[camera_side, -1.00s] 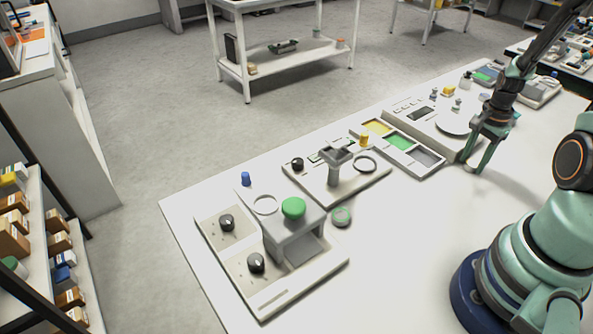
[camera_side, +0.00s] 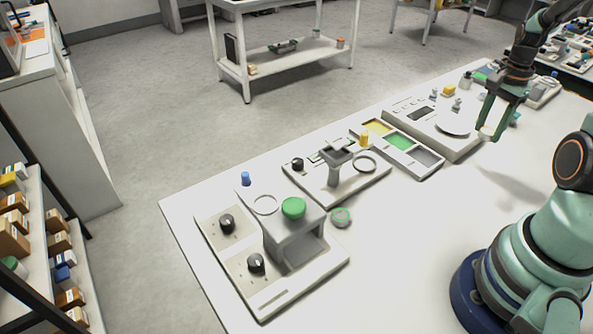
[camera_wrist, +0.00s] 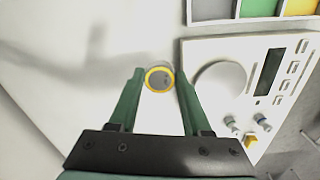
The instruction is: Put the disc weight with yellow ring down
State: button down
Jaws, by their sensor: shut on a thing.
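The disc weight with yellow ring (camera_wrist: 159,79) shows in the wrist view between the two fingertips of my gripper (camera_side: 488,136). My gripper is shut on it, one finger on each side. The disc has a grey face inside a bright yellow rim. The gripper and disc are above the white table, beside the balance with a round pan (camera_side: 453,127). In the side view I cannot make out the disc at the fingertips. A shadow of the arm lies on the bare table in the wrist view, apart from the gripper.
A green-ringed disc (camera_side: 340,216) lies farther left. The table in front is clear.

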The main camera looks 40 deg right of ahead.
notch_tip(320, 180, up, 9)
notch_tip(320, 180, up, 5)
jog(key=n, duration=1.8)
send_over(266, 206)
notch_tip(266, 206, down, 19)
jog(key=shift+f, duration=0.2)
jog(key=shift+f, duration=0.15)
jog(key=shift+f, duration=0.3)
jog(key=shift+f, duration=0.15)
